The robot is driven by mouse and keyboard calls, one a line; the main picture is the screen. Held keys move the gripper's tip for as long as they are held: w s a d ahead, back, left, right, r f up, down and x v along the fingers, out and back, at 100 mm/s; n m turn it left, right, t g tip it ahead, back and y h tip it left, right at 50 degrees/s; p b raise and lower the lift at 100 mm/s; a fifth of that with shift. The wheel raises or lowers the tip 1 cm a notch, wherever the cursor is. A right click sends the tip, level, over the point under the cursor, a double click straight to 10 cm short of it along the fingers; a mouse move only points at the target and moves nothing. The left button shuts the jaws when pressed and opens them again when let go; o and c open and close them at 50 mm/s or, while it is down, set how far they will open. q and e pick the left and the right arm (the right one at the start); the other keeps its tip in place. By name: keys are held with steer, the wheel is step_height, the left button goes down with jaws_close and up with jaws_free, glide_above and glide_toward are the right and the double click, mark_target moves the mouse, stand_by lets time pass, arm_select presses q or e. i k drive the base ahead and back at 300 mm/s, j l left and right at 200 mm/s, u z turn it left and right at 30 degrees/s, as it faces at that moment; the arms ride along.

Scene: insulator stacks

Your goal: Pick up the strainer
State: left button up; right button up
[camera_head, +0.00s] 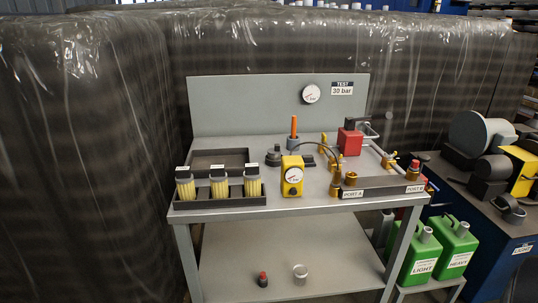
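A small silvery cylinder (300,274), possibly the strainer, stands on the lower shelf of the grey workbench; it is too small to be sure. A small dark piece with a red top (263,280) stands to its left, apart from it. Neither of my grippers shows in the head view, so nothing is seen in contact with these pieces.
The grey bench top (235,214) bears a black tray (220,201) with labelled yellow-bodied cartridges, a yellow gauge box (292,176), a red unit (350,141) and a port block (380,186). Green cans (420,257) stand right of the bench. The lower shelf (230,250) is mostly clear.

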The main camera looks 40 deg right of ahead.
mark_target(274, 154)
steer(key=i+l, duration=0.4)
steer(key=l, duration=0.15)
steer(key=i+l, duration=0.4)
steer(key=l, duration=0.1)
